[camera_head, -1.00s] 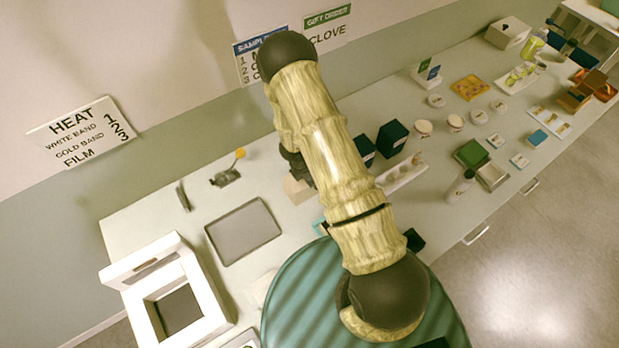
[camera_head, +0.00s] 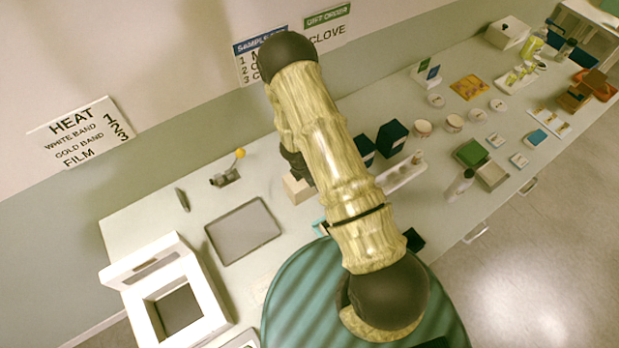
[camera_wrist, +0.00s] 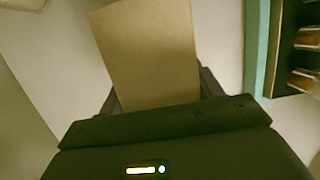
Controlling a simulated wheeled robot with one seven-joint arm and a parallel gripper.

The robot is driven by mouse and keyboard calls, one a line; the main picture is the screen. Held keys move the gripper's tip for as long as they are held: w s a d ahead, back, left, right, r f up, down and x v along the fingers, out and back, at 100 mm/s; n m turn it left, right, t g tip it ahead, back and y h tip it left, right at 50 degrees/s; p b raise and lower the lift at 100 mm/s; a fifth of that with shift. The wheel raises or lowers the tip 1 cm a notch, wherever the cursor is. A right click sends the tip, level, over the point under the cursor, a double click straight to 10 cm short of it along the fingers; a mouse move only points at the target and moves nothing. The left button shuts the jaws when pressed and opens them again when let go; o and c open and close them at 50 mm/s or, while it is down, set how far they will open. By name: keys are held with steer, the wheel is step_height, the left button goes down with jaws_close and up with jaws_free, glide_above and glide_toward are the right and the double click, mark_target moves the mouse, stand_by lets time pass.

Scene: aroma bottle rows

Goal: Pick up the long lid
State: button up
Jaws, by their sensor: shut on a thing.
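In the wrist view a tan, flat-faced, board-like piece, which I take for the long lid (camera_wrist: 150,50), stands between the two dark fingers of my gripper (camera_wrist: 159,92). The gripper is shut on it, and the piece extends past the fingers to the top edge of the picture. In the head view a tan block-like shape (camera_head: 298,189) shows just left of my arm; it is probably the same piece. My arm hides most of the gripper there, and whether the piece touches the table cannot be told.
In the wrist view a teal edge (camera_wrist: 257,45) and a dark holder with amber bottles (camera_wrist: 306,60) lie at right. In the head view a grey tray (camera_head: 243,232) and white machine (camera_head: 196,287) stand left; dark boxes (camera_head: 392,138) and a white rack (camera_head: 402,174) stand right.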

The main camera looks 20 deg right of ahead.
step_height(320, 180, up, 10)
steer(key=shift+r+p, duration=0.1)
steer(key=shift+p, duration=0.2)
stand_by(0.8)
